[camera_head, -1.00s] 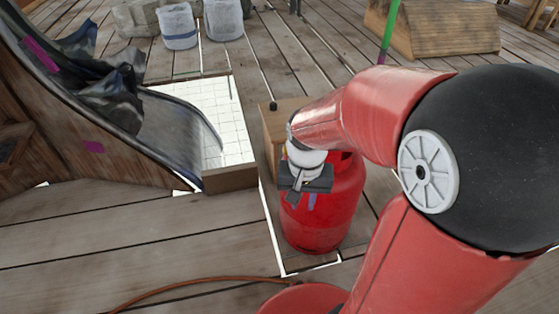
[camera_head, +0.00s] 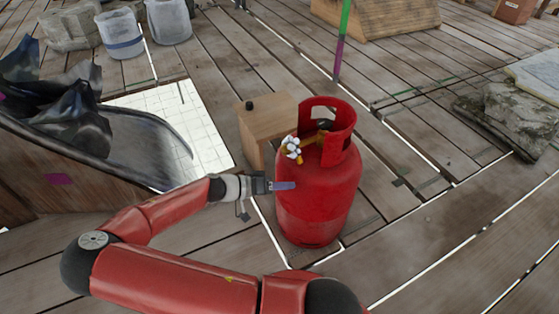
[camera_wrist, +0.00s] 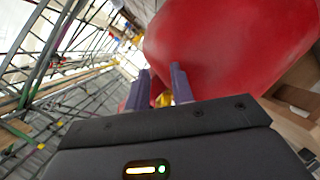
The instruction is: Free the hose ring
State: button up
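A red gas cylinder (camera_head: 318,190) stands upright on the deck in the head view, with a collar around its top. A brass-coloured fitting (camera_head: 314,138) with a white knob (camera_head: 291,148) sits on the cylinder's top, on the near left. I cannot make out the hose ring. My gripper (camera_head: 284,186), with purple fingers, is left of the cylinder and below the fitting. In the wrist view, the fingers (camera_wrist: 161,84) are apart, with red cylinder body (camera_wrist: 225,45) close ahead. A yellow piece (camera_wrist: 164,99) shows between the fingers; whether they touch it is unclear.
A wooden box (camera_head: 266,122) stands behind and left of the cylinder. A curved wooden structure with dark bags (camera_head: 70,125) is at left. Buckets (camera_head: 121,35) stand at the back left, and stone slabs (camera_head: 515,115) lie at right. Deck right of the cylinder is mostly clear.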

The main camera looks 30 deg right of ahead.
aim_at(298, 161)
jog(key=w+a+r+t+h, duration=0.1)
jog(key=w+r+t+h, duration=0.2)
jog(key=w+h, duration=0.15)
jog(key=shift+y, duration=0.35)
jog(key=d, duration=0.7)
jog(key=shift+s+d+p, duration=0.15)
jog(key=shift+d+p, duration=0.15)
jog(key=shift+p, duration=0.05)
grip_shut()
